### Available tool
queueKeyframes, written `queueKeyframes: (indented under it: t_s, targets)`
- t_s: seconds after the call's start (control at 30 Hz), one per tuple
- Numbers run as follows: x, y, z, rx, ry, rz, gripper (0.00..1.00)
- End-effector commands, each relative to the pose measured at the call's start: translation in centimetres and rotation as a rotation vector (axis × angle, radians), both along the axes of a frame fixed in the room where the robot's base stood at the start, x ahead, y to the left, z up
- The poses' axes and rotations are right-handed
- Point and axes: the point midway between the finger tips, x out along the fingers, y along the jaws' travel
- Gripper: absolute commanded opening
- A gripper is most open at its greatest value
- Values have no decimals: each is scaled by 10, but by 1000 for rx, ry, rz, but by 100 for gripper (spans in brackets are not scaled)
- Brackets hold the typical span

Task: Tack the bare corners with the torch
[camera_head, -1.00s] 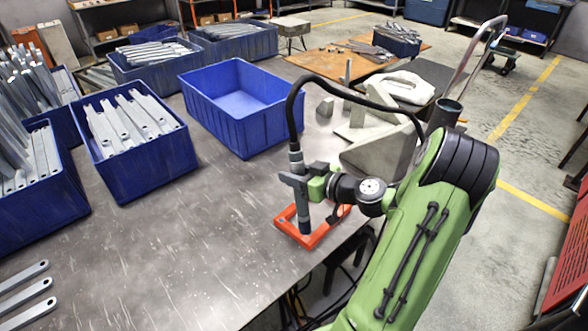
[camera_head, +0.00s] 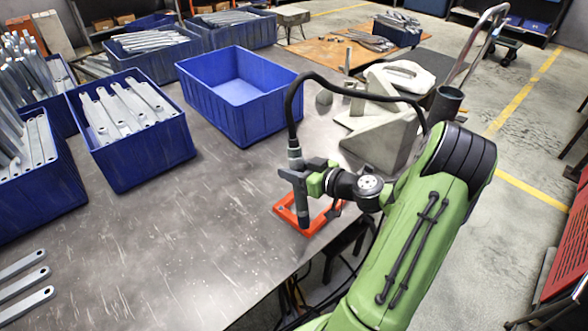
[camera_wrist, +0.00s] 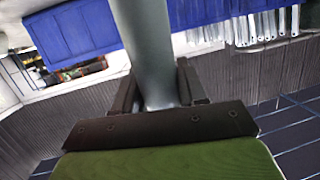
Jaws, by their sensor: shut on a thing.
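My gripper (camera_head: 311,178) is shut on the torch (camera_head: 301,197), a dark grey upright cylinder with a black hose (camera_head: 292,108) rising from its top. The torch also shows in the wrist view (camera_wrist: 145,45), between the gripper's dark fingers. Its lower end is over the orange-red square frame (camera_head: 323,222) on the metal table, near the right edge. Whether the tip touches the frame or a corner I cannot tell. The frame's right part is partly hidden by my gripper and wrist. The state of its corners is too small to tell.
An empty blue bin (camera_head: 238,122) stands behind the torch. Blue bins with grey brackets (camera_head: 135,150) stand on the left. Loose brackets (camera_head: 25,285) lie at the lower left. Grey angular blocks (camera_head: 375,135) stand behind my wrist. The table (camera_head: 190,240) is clear at front centre.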

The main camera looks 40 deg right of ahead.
Motion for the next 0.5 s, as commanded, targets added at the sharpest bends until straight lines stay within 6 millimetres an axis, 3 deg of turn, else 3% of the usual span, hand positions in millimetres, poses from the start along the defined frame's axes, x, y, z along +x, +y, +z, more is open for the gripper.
queueKeyframes:
  t_s: [0.5]
  targets:
    - [0, 0, -5, 0, -2, 1, 0]
